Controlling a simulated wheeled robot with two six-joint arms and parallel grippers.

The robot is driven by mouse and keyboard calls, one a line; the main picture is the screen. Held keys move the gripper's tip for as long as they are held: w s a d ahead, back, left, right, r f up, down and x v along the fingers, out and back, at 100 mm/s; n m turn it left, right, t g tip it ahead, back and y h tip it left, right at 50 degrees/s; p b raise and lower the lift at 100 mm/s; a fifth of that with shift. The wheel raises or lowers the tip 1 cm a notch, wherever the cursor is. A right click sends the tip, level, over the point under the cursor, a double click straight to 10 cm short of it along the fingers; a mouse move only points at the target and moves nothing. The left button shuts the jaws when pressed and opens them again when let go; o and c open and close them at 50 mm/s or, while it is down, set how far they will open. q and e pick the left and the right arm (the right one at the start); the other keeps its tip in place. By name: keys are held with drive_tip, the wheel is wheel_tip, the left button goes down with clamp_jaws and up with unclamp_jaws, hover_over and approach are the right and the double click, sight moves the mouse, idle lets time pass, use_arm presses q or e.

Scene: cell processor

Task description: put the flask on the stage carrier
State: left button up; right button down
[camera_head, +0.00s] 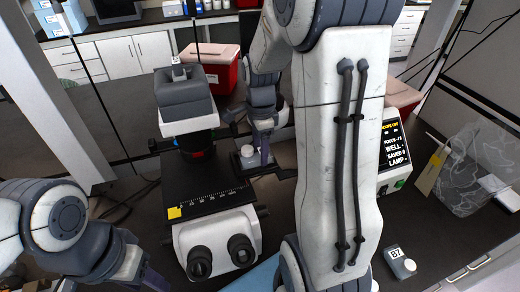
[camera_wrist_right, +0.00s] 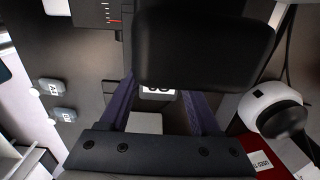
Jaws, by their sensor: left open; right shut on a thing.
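My right gripper (camera_head: 261,153) is shut on a flask (camera_head: 246,153) beside the microscope (camera_head: 205,190), at the right edge of its black stage. The flask's white cap shows in the head view. In the right wrist view its label (camera_wrist_right: 158,92) lies between the purple fingers of the gripper (camera_wrist_right: 160,100), partly hidden by the dark block above. The stage carrier (camera_head: 282,173) seems to be the dark bracket at the flask; I cannot tell whether the flask touches it. My left gripper (camera_head: 150,281) is open at the bottom left, cut off by the frame edge.
A flask labelled B7 (camera_head: 400,262) lies on the bench at the right. Two labelled flasks (camera_wrist_right: 52,87) (camera_wrist_right: 64,115) show in the right wrist view. A display box (camera_head: 393,150) and a clear bag (camera_head: 475,170) stand at the right. A red bin (camera_head: 211,68) stands behind the microscope.

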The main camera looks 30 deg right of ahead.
drive_tip(key=shift+c, duration=0.5)
unclamp_jaws()
drive_tip(key=shift+s+a+f, duration=0.1)
drive_tip(key=shift+s+f, duration=0.1)
drive_tip(key=shift+f, duration=0.55)
wheel_tip(320, 180, up, 14)
drive_tip(key=shift+w+f, duration=0.15)
drive_tip(key=shift+w, duration=0.1)
